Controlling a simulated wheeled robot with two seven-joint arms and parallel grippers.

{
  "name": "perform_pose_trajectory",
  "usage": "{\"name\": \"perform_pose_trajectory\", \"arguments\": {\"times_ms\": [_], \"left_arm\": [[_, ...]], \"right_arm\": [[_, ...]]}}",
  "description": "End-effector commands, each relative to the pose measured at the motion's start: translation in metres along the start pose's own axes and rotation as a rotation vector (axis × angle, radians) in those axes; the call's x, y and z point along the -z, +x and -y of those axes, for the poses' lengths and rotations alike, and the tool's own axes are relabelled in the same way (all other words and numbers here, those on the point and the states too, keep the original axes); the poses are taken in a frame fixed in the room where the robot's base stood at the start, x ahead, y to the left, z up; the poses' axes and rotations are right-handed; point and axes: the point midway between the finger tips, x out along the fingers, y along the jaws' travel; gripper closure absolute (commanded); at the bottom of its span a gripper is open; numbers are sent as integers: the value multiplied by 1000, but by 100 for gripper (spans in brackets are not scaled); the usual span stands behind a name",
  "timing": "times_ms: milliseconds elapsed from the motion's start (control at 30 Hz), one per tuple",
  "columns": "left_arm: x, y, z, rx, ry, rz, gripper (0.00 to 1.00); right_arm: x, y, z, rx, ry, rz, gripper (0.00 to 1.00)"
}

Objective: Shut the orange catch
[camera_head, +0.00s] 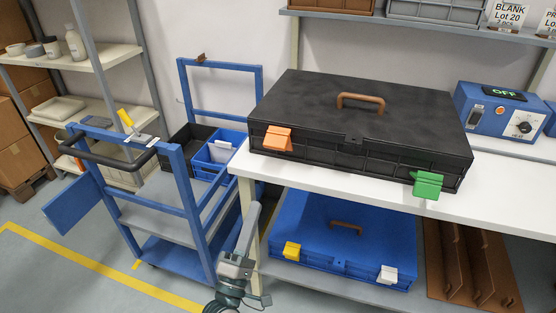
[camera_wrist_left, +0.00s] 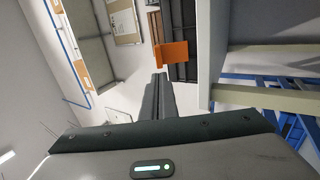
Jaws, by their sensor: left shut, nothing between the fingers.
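The black case (camera_head: 360,110) lies on the white table with its lid down and a brown handle on top. The orange catch (camera_head: 278,139) is at the left of its front side; its flap appears to stick out from the case. A green catch (camera_head: 427,184) is at the right of the same side. My left gripper (camera_head: 254,206) is below and left of the orange catch, apart from it, shut and empty, pointing up. In the left wrist view, the orange catch (camera_wrist_left: 172,54) shows just beyond the shut fingertips (camera_wrist_left: 159,75). My right gripper is not in view.
A blue case (camera_head: 345,235) with yellow and white catches lies on the shelf below. The white table edge (camera_head: 370,193) runs under the black case. A blue trolley (camera_head: 170,215) stands at left. A blue device (camera_head: 500,110) showing OFF is at right.

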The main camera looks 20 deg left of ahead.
Motion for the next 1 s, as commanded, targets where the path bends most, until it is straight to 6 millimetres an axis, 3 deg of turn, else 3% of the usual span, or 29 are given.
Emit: {"name": "perform_pose_trajectory", "arguments": {"times_ms": [367,567,767,1000], "left_arm": [[1,1,-1,-1,-1,-2,100],[1,11,-1,-2,-1,-3,100],[0,35,-3,-3,-2,-2,100],[0,78,-4,-4,-1,-2,100]], "right_arm": [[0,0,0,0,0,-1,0],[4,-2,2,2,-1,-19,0],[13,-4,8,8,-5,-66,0],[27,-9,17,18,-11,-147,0]]}}
